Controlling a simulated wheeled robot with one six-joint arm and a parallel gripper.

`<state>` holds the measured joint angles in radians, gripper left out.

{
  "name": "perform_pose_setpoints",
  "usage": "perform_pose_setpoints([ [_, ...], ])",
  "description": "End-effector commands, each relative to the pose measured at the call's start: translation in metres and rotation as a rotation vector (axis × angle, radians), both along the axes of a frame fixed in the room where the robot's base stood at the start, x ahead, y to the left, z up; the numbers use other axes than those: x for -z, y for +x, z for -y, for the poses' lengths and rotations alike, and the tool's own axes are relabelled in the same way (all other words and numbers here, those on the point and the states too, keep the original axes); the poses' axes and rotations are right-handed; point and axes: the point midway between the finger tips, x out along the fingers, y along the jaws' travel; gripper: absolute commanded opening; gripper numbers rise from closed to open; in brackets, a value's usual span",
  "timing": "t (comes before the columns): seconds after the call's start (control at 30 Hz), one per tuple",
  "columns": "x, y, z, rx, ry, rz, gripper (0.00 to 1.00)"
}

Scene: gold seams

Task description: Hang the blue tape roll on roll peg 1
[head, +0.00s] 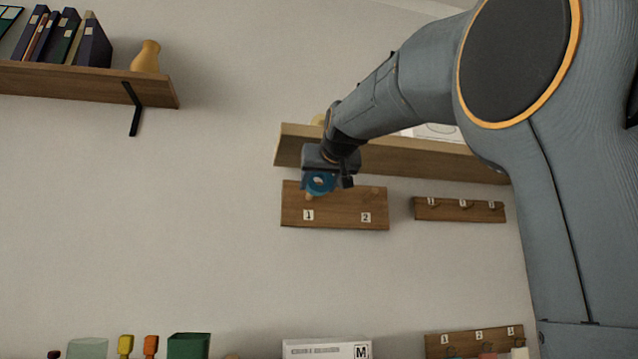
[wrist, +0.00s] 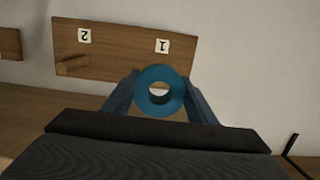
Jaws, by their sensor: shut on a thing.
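The blue tape roll (head: 320,182) is held in my gripper (head: 326,178) in front of the upper left part of the wooden peg board (head: 345,215). In the wrist view the roll (wrist: 159,91) sits between the two fingers of my gripper (wrist: 160,95), its open hole facing the board (wrist: 120,50). The board carries labels 1 (head: 308,215) and 2 (head: 366,217). Part of a wooden peg (head: 309,197) shows just below the roll, above label 1. The peg by label 2 (wrist: 73,65) is bare. I cannot tell whether the roll touches the peg by label 1.
A wooden shelf (head: 430,160) runs just above the board, close to my wrist. A smaller hook rail (head: 460,210) is to the right, and another numbered rail (head: 475,340) is lower down. The wall left of the board is clear.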

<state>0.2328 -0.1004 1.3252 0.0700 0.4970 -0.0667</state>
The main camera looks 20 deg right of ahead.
Motion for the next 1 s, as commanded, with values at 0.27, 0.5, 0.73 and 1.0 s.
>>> perform_pose_setpoints([
  [0.27, 0.0, 0.0, 0.0, 0.0, 0.0, 0.001, 0.25],
  [0.5, 0.0, 0.001, 0.0, 0.0, 0.0, 0.0, 0.25],
  [0.73, -0.001, 0.006, 0.001, 0.0, 0.0, 0.0, 0.25],
  [1.0, -0.001, 0.011, 0.002, 0.0, 0.0, 0.0, 0.25],
])
